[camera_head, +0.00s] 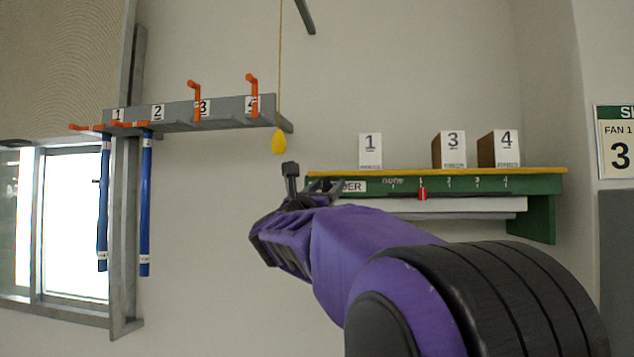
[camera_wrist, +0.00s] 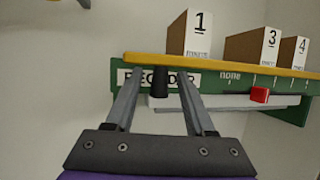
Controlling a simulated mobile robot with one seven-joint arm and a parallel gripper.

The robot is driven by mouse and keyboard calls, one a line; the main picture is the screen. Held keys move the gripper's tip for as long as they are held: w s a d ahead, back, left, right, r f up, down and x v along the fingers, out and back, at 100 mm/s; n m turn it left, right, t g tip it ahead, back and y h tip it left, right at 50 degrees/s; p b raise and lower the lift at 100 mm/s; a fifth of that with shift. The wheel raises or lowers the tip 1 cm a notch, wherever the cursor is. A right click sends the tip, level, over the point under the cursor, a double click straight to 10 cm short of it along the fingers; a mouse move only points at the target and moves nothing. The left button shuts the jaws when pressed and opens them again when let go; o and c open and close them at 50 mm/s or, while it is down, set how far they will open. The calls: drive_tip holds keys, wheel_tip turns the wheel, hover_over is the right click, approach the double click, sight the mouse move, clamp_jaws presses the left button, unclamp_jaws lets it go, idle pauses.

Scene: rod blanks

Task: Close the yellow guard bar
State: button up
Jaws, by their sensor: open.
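The only long yellow piece I see is a yellow strip (camera_head: 440,170) along the top front edge of a green shelf (camera_head: 543,190); I cannot tell if it is the guard bar. The strip also shows in the wrist view (camera_wrist: 225,64). My gripper (camera_head: 327,185) is at the shelf's left end, before its partly covered label. In the wrist view my gripper (camera_wrist: 147,88) is open, its fingers pointing at the label.
White-fronted boxes 1 (camera_head: 370,150), 3 (camera_head: 449,150) and 4 (camera_head: 499,149) stand on the shelf. A red slider (camera_head: 422,193) sits on its front. A grey rack (camera_head: 178,115) has orange hooks, with two blue rods (camera_head: 146,205) below. A yellow pull (camera_head: 279,141) hangs on a cord.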

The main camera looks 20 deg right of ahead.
sight(326, 174)
clamp_jaws()
idle(0.3)
drive_tip(key=shift+s+a+r+y, duration=0.1)
drive_tip(key=shift+r+y, duration=0.1)
drive_tip(key=shift+y, duration=0.1)
drive_tip(key=shift+s+r+g+y+p, duration=0.1)
drive_tip(key=shift+r+g+y+p, duration=0.2)
drive_tip(key=shift+p, duration=0.2)
drive_tip(key=shift+s+a+r+n+g+y+p, duration=0.2)
drive_tip(key=shift+r+n+g+y+p, duration=0.25)
drive_tip(key=shift+g+y, duration=0.45)
drive_tip(key=shift+r+n+g+y, duration=0.25)
drive_tip(key=shift+r+g+y, duration=0.2)
drive_tip(key=shift+g+y, duration=0.35)
drive_tip(key=shift+r+n+g+y, duration=0.2)
drive_tip(key=shift+r+g+y, duration=0.2)
drive_tip(key=shift+g+y, duration=0.4)
drive_tip(key=shift+r+g+y, duration=0.2)
drive_tip(key=shift+g+y, duration=0.1)
drive_tip(key=shift+g, duration=0.1)
